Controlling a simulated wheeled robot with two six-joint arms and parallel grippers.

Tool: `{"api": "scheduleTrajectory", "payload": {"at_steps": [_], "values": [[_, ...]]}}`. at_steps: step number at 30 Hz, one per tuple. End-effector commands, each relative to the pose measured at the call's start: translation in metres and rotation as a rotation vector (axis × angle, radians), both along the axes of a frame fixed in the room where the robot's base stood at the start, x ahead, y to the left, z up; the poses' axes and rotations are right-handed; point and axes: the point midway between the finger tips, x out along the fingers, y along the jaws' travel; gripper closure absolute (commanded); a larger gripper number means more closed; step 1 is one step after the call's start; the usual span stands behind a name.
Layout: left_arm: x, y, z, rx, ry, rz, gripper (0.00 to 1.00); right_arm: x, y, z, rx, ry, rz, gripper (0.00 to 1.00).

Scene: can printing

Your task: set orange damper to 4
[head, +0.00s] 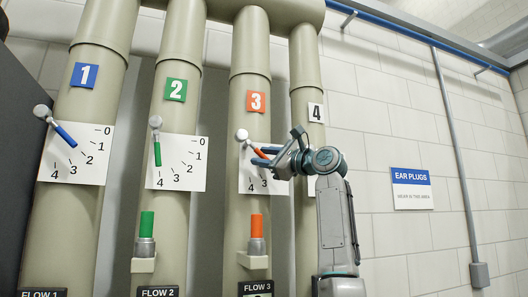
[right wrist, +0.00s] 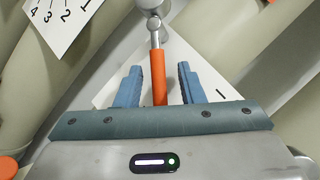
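The orange damper handle (head: 260,153) is on the pipe marked 3 (head: 255,101). It slants down and right from its round pivot (head: 242,135) over a white dial plate (head: 246,181). The 4 and 3 show low on this dial; my gripper hides its right side, so the exact reading cannot be told. My right gripper (head: 276,149) is at the handle. In the right wrist view the orange handle (right wrist: 158,76) lies between my two blue fingers (right wrist: 157,84), with a gap on each side. My left gripper is not in view.
A blue handle (head: 66,136) on pipe 1 and a green handle (head: 157,153) on pipe 2 have similar dials to the left. An orange indicator (head: 257,227) stands below dial 3. Pipe 4 (head: 305,75) is close behind my right arm. An ear plugs sign (head: 412,188) hangs on the right wall.

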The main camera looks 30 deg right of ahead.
Motion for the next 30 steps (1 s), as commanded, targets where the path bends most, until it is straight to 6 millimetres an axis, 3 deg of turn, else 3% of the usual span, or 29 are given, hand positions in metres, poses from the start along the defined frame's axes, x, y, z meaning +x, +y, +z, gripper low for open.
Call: {"api": "scheduleTrajectory", "payload": {"at_steps": [9, 14, 15, 23, 30], "values": [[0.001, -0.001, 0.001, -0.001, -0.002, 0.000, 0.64, 0.003, 0.001, 0.000, 0.000, 0.000, 0.000, 0.67], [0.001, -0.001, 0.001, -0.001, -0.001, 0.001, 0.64, 0.003, 0.001, 0.000, 0.000, 0.000, 0.000, 0.98], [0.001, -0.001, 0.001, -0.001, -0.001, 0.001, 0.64, 0.003, 0.001, 0.000, 0.000, 0.000, 0.000, 1.00], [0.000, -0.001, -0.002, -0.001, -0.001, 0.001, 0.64, 0.003, 0.001, -0.002, 0.007, -0.001, 0.000, 1.00], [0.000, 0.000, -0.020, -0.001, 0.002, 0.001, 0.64, 0.004, 0.005, -0.009, 0.082, -0.020, 0.001, 1.00]]}}
